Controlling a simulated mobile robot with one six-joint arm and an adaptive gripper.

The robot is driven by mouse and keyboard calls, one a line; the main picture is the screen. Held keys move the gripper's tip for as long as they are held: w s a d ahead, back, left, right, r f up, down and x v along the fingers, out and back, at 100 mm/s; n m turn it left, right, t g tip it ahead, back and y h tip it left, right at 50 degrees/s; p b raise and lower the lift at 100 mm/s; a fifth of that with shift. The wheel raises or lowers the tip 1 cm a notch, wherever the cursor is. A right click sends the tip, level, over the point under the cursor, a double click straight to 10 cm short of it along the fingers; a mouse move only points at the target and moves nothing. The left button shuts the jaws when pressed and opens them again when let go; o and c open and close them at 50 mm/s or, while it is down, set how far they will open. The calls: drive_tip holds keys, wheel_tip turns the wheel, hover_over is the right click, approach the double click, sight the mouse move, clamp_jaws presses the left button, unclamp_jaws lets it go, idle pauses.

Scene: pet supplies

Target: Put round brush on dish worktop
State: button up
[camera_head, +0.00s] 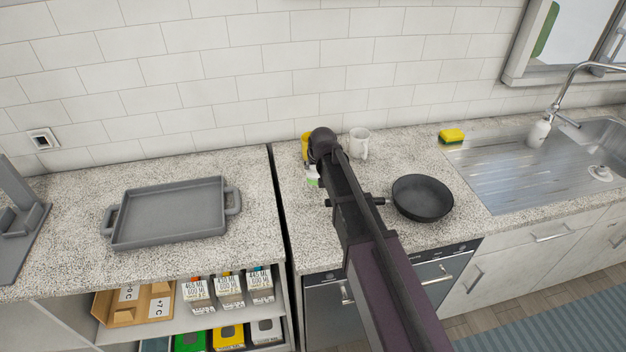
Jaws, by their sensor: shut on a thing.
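My arm reaches over the granite worktop (407,152) between the tray counter and the sink, likely the dish worktop. My gripper (317,167) is at the far end of the arm, and its fingers are mostly hidden behind my own wrist. A small white and green thing (313,180) shows just below the wrist. It appears to be the round brush in the shut gripper, but its bristles and full shape are hidden. I cannot tell whether it touches the worktop.
A yellow item (305,146) and a white mug (359,143) stand near the wall. A black pan (422,198) is right of my arm. A yellow sponge (451,136) lies by the sink (500,175). A grey tray (170,211) sits on the left counter.

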sight(315, 174)
drive_tip(key=shift+f, duration=0.25)
drive_tip(key=shift+f+b, duration=1.85)
drive_tip(key=shift+b, duration=0.1)
drive_tip(key=shift+f, duration=0.1)
drive_tip(key=o, duration=1)
drive_tip(key=shift+r, duration=0.2)
drive_tip(key=shift+p+v, duration=1.1)
drive_tip(key=shift+v, duration=0.1)
drive_tip(key=p+v, duration=0.8)
drive_tip(key=v, duration=0.1)
drive_tip(key=shift+r, duration=0.25)
drive_tip(key=shift+s+d, duration=0.1)
